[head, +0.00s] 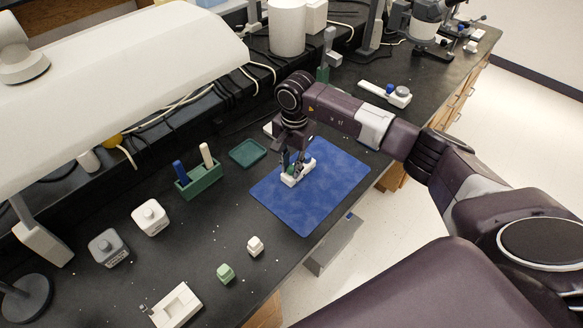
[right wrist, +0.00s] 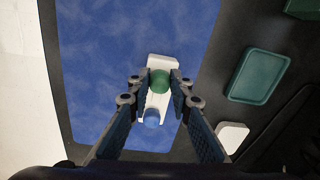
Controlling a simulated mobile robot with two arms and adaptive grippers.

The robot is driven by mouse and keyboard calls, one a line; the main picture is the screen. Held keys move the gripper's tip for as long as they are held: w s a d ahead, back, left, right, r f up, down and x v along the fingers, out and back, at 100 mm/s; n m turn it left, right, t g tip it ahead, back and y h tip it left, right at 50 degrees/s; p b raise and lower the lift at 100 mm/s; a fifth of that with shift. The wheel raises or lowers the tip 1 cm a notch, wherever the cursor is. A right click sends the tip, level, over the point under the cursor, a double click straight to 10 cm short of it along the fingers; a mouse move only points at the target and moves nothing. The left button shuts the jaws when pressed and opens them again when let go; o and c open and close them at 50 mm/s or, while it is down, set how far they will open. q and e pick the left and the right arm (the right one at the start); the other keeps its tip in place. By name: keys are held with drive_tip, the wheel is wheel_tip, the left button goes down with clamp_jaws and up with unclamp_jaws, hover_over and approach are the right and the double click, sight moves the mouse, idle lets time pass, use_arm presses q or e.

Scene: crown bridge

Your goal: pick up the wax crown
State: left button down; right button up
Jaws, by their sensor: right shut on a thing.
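A small rounded green piece (right wrist: 160,80), which looks like the wax crown, sits between the fingertips of my right gripper (right wrist: 161,83) in the right wrist view. The gripper is shut on it, with one finger on each side. A white block (right wrist: 163,62) lies directly below, and a blue rounded piece (right wrist: 152,119) shows at its near end. I cannot tell whether the green piece still touches the block. In the head view my right gripper (head: 292,164) points down over the white block (head: 298,176) on the blue mat (head: 336,185). My left gripper is not in view.
A green tray (head: 248,153) and a green holder (head: 199,181) with upright sticks stand left of the mat. Two squat bottles (head: 150,217) (head: 108,247), a small white block (head: 255,246) and a small green block (head: 226,273) stand nearer. The mat's right part is clear.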

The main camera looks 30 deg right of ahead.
wheel_tip(320, 180, up, 20)
drive_tip(key=b, duration=0.3)
drive_tip(key=s+a+f+n, duration=0.4)
drive_tip(key=s+n, duration=0.2)
drive_tip(key=s, duration=0.4)
drive_tip(key=s+a+f+n, duration=0.3)
drive_tip(key=s+a+n, duration=0.25)
drive_tip(key=s, duration=0.45)
wheel_tip(320, 180, up, 7)
drive_tip(key=m, duration=1.2)
hover_over(291, 168)
drive_tip(key=shift+n, duration=0.25)
